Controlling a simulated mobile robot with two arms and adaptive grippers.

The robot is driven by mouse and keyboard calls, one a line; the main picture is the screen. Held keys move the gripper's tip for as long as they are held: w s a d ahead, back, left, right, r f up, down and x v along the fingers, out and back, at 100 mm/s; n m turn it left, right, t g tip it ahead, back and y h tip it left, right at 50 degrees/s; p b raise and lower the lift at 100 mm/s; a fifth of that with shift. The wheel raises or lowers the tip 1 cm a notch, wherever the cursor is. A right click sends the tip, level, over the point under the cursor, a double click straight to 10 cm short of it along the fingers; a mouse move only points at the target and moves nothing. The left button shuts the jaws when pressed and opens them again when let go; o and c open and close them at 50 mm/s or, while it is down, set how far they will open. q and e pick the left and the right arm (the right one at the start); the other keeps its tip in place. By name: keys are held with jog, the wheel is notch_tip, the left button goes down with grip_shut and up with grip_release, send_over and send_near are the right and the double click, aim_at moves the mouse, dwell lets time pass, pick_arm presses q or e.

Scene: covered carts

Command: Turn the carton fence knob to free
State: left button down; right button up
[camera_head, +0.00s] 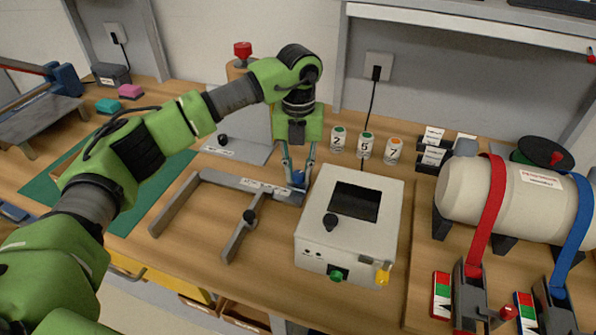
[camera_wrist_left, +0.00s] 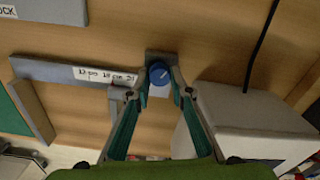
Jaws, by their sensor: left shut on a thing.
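The carton fence (camera_head: 182,199) is a grey metal frame on the wooden bench, with a white scale label along its back bar. A small blue knob (camera_wrist_left: 158,74) with a white mark sits at the right end of that bar. My left gripper (camera_head: 298,179) points down over this end. In the left wrist view its two fingertips (camera_wrist_left: 160,80) are closed in on either side of the blue knob. The fingers partly cover the knob in the head view. I cannot read what setting the mark points to. My right gripper is not in view.
A white box (camera_head: 382,232) with a dark opening and a black knob stands close to the right of the gripper. Numbered jars (camera_head: 365,145) stand behind it. A strapped tank (camera_head: 462,190) is at the right. A green mat (camera_head: 125,218) lies at the left.

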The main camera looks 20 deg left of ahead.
aim_at(299, 174)
pick_arm(q)
jog(key=n, duration=0.3)
jog(key=shift+w+r, duration=0.1)
jog(key=shift+r, duration=0.05)
jog(key=shift+n, duration=0.5)
jog(key=c, duration=2)
grip_release()
jog(key=shift+o, duration=0.9)
notch_tip(299, 174, up, 12)
